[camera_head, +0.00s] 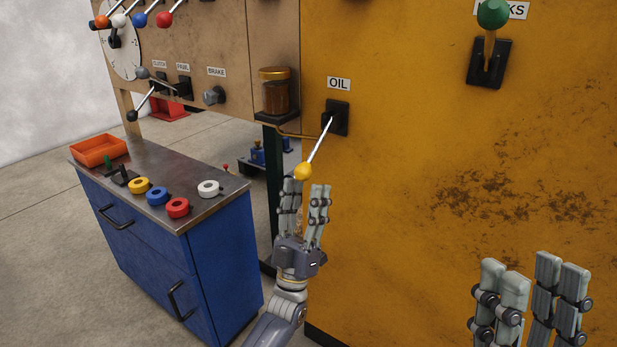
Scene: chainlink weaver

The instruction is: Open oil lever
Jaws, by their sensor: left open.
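The oil lever (318,147) is a thin metal rod with a yellow ball knob (303,171). It slants down to the left from a black plate (337,117) on the yellow machine panel, under a white label reading OIL (339,84). My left gripper (304,188) points up with its fingers just below the knob. It is open, and I cannot tell whether a finger touches the knob. My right gripper (531,279) is at the lower right, in front of the yellow panel. Its fingers point up, spread apart with nothing between them.
A blue cabinet (216,241) stands at left with an orange tray (99,150) and coloured rings on top. A jar (274,92) of brown liquid sits left of the OIL label. A green-knobbed lever (492,14) is at upper right. The panel between the grippers is clear.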

